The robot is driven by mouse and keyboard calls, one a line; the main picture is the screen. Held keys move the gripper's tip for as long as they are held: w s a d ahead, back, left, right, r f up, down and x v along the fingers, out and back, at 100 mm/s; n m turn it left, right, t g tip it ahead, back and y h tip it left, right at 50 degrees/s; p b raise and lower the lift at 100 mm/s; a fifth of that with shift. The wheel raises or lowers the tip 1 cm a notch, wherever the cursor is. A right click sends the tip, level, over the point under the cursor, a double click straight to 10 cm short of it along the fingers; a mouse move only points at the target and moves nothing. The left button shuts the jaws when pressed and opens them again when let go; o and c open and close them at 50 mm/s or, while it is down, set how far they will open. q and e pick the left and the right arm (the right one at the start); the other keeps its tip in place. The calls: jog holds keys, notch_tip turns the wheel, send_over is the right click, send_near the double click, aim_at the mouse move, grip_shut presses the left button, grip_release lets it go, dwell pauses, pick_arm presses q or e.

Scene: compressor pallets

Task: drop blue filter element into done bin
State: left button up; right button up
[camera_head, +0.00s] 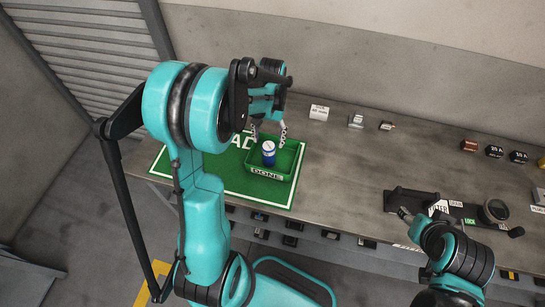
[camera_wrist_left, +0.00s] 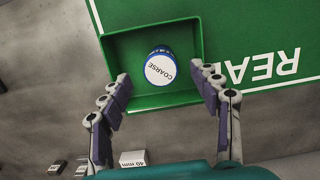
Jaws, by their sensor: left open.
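The blue filter element (camera_head: 268,155) stands upright inside the green done bin (camera_head: 265,176), labelled DONE on its front. In the left wrist view, the white top of the filter element (camera_wrist_left: 160,68) reads COARSE, and it sits between the walls of the done bin (camera_wrist_left: 122,48). My left gripper (camera_head: 269,138) is above the bin, its fingers apart on either side of the filter element. In the left wrist view, a gap shows between each finger and the filter. My right gripper (camera_head: 405,214) is small at the lower right, and its jaws are not clear.
The bin stands on a green mat (camera_head: 222,171) at the left of the grey bench (camera_head: 345,160). Small labelled blocks, one a white block (camera_head: 319,112), line the back. A black fixture (camera_head: 413,201) lies at right. The bench middle is clear.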

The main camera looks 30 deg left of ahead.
pick_arm(q)
notch_tip(320, 180, up, 8)
jog(key=w, duration=0.1)
jog(key=shift+a+r, duration=0.15)
dwell(0.4)
jog(key=s+d+m+t+b, duration=0.2)
jog(key=s+d+t+b, duration=0.1)
jog(key=s+d+t, duration=0.6)
jog(key=s+d, duration=0.2)
jog(key=s, duration=0.1)
jog(key=shift+s+r+m, duration=0.25)
jog(key=shift+m, duration=0.15)
